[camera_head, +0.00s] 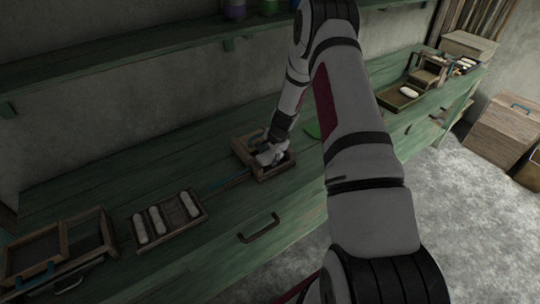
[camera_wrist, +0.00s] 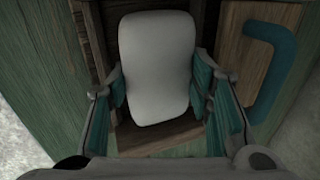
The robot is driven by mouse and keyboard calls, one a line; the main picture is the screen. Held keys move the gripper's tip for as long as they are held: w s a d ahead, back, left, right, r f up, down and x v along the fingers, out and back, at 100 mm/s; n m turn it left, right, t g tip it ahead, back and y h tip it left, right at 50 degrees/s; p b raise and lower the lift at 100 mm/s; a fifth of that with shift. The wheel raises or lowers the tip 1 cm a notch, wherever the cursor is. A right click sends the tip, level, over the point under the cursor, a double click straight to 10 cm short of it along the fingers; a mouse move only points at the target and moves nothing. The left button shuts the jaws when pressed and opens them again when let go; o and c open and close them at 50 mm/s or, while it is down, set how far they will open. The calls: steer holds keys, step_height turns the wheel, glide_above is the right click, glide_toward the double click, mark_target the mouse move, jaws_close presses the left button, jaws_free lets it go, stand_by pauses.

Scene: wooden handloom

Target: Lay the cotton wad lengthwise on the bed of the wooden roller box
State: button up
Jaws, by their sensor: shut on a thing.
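My gripper (camera_head: 269,154) is down at the small wooden box (camera_head: 263,176) in the middle of the green bench, which looks like the roller box. In the wrist view my gripper (camera_wrist: 159,88) is shut on the white cotton wad (camera_wrist: 157,65), with one teal finger pad against each long side. The wad lies lengthwise between wooden walls (camera_wrist: 150,138). I cannot tell whether it touches the bed, which it and the fingers largely hide.
A teal handle (camera_wrist: 272,65) on a wooden part lies right of the fingers. A tray (camera_head: 170,232) with several white rolls and a frame box (camera_head: 100,243) stand left. Another tray (camera_head: 400,105) holds a white piece at right. A shelf (camera_head: 150,55) runs above the bench.

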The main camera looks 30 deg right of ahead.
steer(key=o, duration=1.1)
steer(key=o, duration=0.3)
steer(key=shift+r, duration=0.1)
steer(key=shift+r+p, duration=0.4)
steer(key=shift+r, duration=3.5)
